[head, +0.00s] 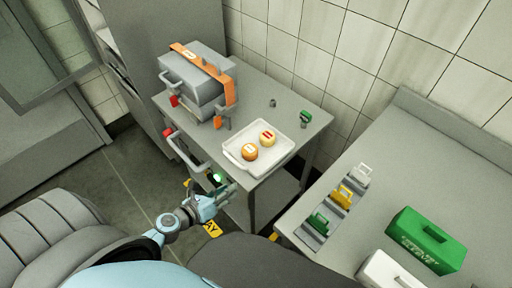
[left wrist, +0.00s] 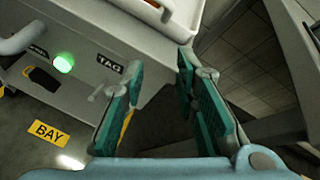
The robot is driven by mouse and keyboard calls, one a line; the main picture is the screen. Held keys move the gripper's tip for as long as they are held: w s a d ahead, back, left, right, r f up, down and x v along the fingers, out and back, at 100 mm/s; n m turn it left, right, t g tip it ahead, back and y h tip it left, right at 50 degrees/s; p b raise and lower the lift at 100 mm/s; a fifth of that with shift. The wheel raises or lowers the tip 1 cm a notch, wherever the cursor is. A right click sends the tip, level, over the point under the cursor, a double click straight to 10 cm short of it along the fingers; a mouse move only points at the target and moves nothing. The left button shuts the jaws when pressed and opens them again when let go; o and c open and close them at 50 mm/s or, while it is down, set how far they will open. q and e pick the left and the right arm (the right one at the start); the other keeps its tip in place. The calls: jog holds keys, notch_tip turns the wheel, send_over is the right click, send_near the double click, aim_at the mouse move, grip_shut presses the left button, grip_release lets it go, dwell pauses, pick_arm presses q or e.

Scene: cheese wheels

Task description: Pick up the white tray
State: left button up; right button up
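The white tray (head: 274,153) sits at the front right of the grey table on the left. It holds two small cheese wheels, one orange (head: 249,153) and one yellowish with a red mark (head: 267,138). Part of the tray (left wrist: 183,18) shows at the top of the left wrist view, with a handle at its edge. My left gripper (head: 228,192) is below and in front of the tray, beside the table's front, apart from it. Its teal-padded fingers (left wrist: 163,75) are spread in the left wrist view, with nothing between them. My right gripper does not show.
A grey case with an orange strap (head: 196,82) stands left of the tray. The table front has a handle (head: 188,152) and a green light (left wrist: 63,63). Open floor lies left.

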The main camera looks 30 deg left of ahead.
pick_arm(q)
notch_tip(320, 180, up, 4)
jog(key=w+d+m+h, duration=0.1)
jog(key=d+m+h, duration=0.15)
jog(key=m, duration=0.45)
jog(key=b, duration=0.1)
send_near(267, 169)
jog(key=w, duration=0.1)
jog(key=w+f, duration=0.1)
jog(key=w+d+y, duration=0.1)
jog(key=shift+f, duration=0.25)
jog(key=x, duration=0.1)
jog(key=b+x, duration=0.1)
jog(key=x, duration=0.3)
jog(key=shift+w+d, duration=0.2)
jog(key=shift+d, duration=0.15)
jog(key=shift+w, duration=0.15)
jog(key=shift+r, duration=0.1)
grip_shut()
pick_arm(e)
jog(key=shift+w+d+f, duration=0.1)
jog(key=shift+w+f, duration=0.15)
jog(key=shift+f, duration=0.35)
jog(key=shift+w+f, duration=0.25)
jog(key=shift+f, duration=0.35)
